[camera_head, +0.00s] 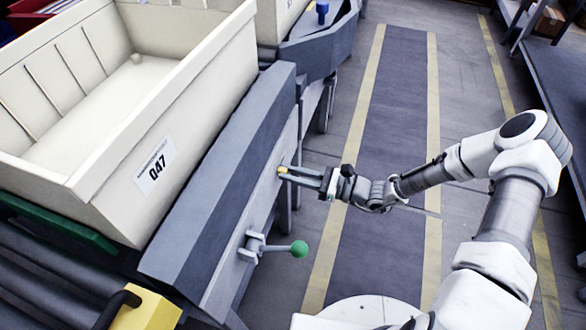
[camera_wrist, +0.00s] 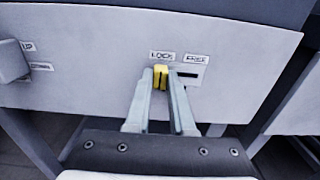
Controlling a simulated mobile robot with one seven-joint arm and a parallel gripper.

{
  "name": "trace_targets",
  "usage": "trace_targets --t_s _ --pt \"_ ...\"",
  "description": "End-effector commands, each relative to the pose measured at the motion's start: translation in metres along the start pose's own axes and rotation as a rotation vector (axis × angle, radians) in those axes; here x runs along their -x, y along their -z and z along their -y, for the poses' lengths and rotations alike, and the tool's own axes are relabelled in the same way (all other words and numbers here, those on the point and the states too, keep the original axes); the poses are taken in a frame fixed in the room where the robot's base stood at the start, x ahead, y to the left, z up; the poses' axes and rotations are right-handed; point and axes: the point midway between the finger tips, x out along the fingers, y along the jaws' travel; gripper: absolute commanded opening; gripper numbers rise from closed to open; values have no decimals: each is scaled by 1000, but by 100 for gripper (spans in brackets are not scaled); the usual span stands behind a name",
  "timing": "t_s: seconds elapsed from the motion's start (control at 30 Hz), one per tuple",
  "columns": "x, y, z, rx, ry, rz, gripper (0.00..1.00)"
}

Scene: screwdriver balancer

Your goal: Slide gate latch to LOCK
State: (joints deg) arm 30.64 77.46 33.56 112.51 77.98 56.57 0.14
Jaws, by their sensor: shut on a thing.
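The gate latch is a small yellow tab (camera_wrist: 161,77) on the grey side panel (camera_wrist: 80,60). In the wrist view it sits below the LOCK label (camera_wrist: 162,57), at the left end of a dark slot (camera_wrist: 188,74). The FREE label (camera_wrist: 196,59) is to its right, above the open part of the slot. My gripper (camera_wrist: 161,84) is shut on the yellow tab, one finger on each side. In the head view my gripper (camera_head: 286,172) reaches the panel from the right, and the tab (camera_head: 282,169) shows at its fingertips.
A lever with a green ball (camera_head: 299,248) sticks out of the panel nearer the camera. A yellow block (camera_head: 148,308) is at the lower left. The striped walkway (camera_head: 385,120) is clear.

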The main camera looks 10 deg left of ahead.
Motion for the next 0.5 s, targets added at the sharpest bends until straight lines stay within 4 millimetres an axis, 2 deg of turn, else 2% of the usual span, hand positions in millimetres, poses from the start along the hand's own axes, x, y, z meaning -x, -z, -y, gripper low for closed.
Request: trace_targets --t_s 0.03,0.07,0.23,0.5 --pt "0 2 -5 -4 -10 -2 0" --pt "0 2 -5 -4 -10 -2 23" --pt "0 2 -5 -4 -10 -2 52" --pt "0 1 -3 -2 -7 -1 52"
